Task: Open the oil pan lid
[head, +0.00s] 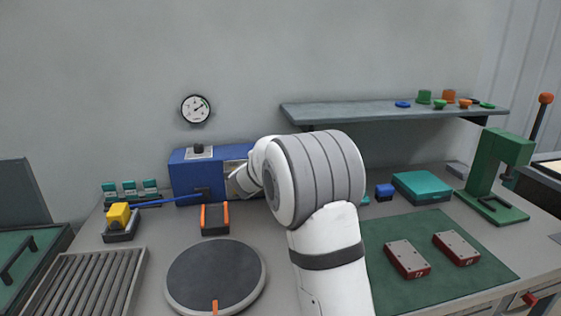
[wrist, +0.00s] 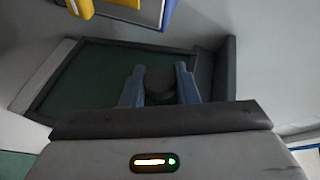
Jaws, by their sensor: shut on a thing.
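In the wrist view, my gripper (wrist: 159,76) has its two blue-grey fingers on either side of a dark round knob (wrist: 160,84) and is shut on it. Around the knob is a dark green panel or recess (wrist: 85,75) with a grey rim (wrist: 45,75) on the left and a dark raised edge on the right. I cannot tell whether this green surface is the oil pan lid or the inside of the pan. In the head view, my white arm hides the gripper and the knob.
A blue box (head: 192,180) stands behind my arm, near a yellow block (head: 118,215) on a dark base. A dark round plate (head: 215,275), a roller rack (head: 85,285) and a green mat (head: 430,275) with two red-sided blocks lie in front. A green press (head: 497,165) stands at right.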

